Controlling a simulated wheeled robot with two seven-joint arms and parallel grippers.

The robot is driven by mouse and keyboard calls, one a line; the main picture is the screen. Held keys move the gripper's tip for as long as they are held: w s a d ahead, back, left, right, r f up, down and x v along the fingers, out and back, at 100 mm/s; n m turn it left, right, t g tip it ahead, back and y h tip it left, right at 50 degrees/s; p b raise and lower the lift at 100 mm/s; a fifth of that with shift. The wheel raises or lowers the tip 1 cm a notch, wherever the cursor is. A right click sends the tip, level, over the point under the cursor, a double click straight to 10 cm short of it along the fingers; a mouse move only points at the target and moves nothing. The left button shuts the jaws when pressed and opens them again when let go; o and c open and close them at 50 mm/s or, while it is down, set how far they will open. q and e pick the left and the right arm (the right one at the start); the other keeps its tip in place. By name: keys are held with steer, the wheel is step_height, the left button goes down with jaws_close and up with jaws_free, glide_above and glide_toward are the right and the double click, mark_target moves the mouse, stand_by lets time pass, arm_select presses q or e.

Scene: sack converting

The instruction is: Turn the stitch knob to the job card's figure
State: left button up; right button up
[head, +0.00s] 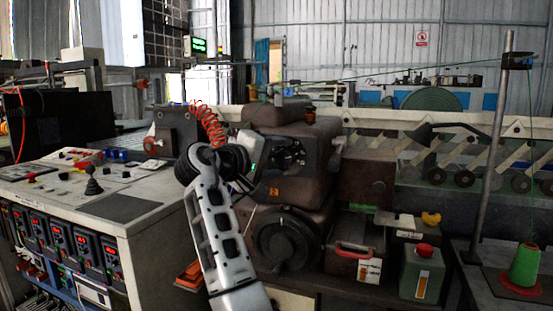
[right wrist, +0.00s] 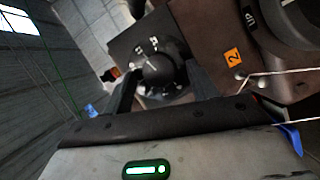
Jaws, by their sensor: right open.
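The stitch knob (right wrist: 160,71) is a round black knob on a dark square dial plate (right wrist: 126,47) with white figures; a white mark shows on it. My right gripper (right wrist: 158,82) is open, with one dark finger on each side of the knob. I cannot tell whether the fingers touch it. In the head view my right gripper (head: 289,154) is at the front of the brown sewing machine head (head: 300,122) and hides the knob there. The dial figures are too small to read surely. I cannot make out a job card for certain. My left gripper is out of view.
An orange label (right wrist: 233,57) marked 2 is beside the dial, with white thread nearby. A control desk (head: 150,205) stands at left. A red-handled box (head: 353,250), a green can (head: 422,272) and a green thread cone (head: 525,265) are at right.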

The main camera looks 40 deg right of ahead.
steer(key=shift+a, duration=0.1)
steer(key=s+a+r+b, duration=0.1)
steer(key=a+r, duration=0.1)
steer(key=a, duration=1.3)
steer(key=shift+s+a, duration=0.3)
steer(key=shift+s, duration=0.05)
